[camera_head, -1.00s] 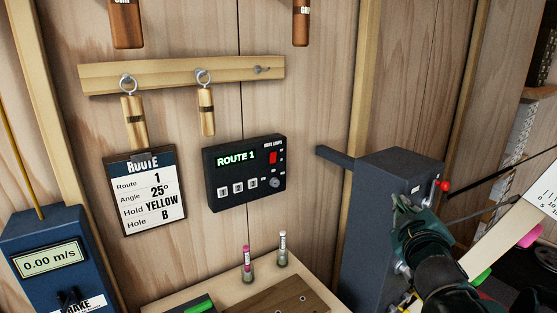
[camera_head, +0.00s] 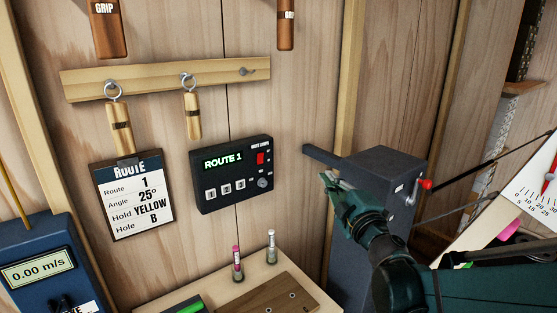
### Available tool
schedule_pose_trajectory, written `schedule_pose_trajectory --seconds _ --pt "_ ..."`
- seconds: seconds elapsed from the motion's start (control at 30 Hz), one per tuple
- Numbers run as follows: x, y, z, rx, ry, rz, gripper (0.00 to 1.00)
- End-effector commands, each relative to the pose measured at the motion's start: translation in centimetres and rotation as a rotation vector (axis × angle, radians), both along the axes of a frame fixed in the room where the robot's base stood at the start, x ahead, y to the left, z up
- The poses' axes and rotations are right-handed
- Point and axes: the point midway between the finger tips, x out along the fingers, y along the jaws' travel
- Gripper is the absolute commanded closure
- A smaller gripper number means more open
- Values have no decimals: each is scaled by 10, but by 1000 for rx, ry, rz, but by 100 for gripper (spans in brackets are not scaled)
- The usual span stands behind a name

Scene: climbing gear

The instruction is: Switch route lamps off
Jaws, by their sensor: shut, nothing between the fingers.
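The dark route lamps box (camera_head: 232,174) is on the wooden wall in the middle of the view. Its display (camera_head: 223,158) reads "ROUTE 1" in green. A red rocker switch (camera_head: 260,158) sits at its upper right, with a round knob (camera_head: 262,183) below it and a row of pale buttons (camera_head: 226,188) at lower left. Small labels by the switch are too small to read. My gripper (camera_head: 327,178) is shut and empty, right of the box and apart from it, in front of the grey cabinet.
A route card (camera_head: 135,198) hangs left of the box, below a wooden rail (camera_head: 160,80) with hanging tags. Two markers (camera_head: 237,262) stand on the bench below. The grey cabinet (camera_head: 372,165) has a red-knobbed lever (camera_head: 425,184). A blue meter (camera_head: 40,262) is at lower left.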

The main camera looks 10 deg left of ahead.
Motion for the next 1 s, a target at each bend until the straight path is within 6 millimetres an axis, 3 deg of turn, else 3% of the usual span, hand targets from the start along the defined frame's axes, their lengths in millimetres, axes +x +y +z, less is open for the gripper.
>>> schedule_pose_trajectory --seconds 0.6,1.0 --pt "26 95 -17 -156 -117 240 100" --pt "28 127 -33 -210 -156 328 100"
